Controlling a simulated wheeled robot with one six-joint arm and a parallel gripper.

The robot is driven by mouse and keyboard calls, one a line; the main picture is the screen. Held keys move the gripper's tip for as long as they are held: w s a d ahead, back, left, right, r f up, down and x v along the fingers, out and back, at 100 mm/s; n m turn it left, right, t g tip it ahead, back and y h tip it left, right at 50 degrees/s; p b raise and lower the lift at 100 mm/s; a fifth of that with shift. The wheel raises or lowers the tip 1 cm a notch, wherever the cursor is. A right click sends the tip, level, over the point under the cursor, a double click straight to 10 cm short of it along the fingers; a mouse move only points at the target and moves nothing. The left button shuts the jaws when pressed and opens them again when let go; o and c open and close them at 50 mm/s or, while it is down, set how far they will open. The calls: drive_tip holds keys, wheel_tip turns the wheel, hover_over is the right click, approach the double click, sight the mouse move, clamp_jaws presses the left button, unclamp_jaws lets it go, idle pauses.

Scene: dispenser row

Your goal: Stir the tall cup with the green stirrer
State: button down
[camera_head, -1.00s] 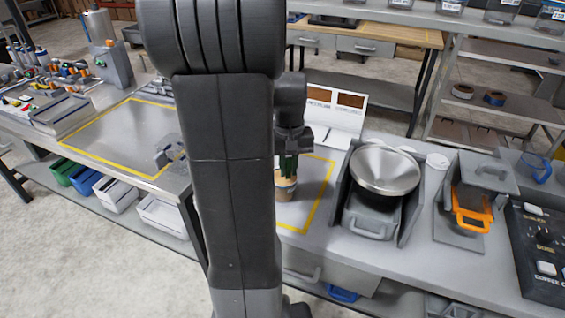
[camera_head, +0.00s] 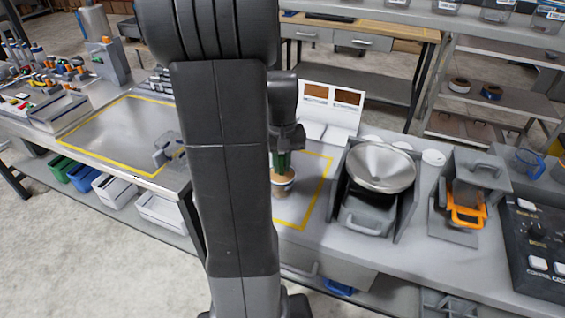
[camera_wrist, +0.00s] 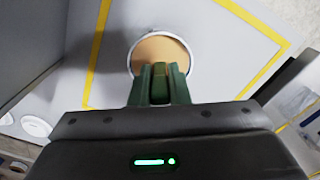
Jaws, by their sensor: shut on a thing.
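My gripper (camera_wrist: 160,90) has green fingers and is shut on the green stirrer (camera_wrist: 160,76), a narrow green piece between them. In the head view my gripper (camera_head: 281,158) is directly above the tall cup (camera_head: 280,188), partly behind my arm. The cup stands upright inside a yellow-taped area of the bench. In the wrist view the cup (camera_wrist: 134,62) shows a round pale rim and tan contents, with the fingers over its near side. The stirrer's lower end is hidden, so I cannot tell how deep it reaches.
A metal hopper (camera_head: 381,170) on a grey stand is right of the cup. Further right is a dispenser with an orange handle (camera_head: 466,214) and a dark control panel (camera_head: 538,240). A board with brown panels (camera_head: 331,98) stands behind. Another taped area (camera_head: 112,138) lies left.

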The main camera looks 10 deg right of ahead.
drive_tip(key=c, duration=1.3)
unclamp_jaws()
wheel_tip(320, 180, up, 14)
drive_tip(key=shift+f, duration=0.15)
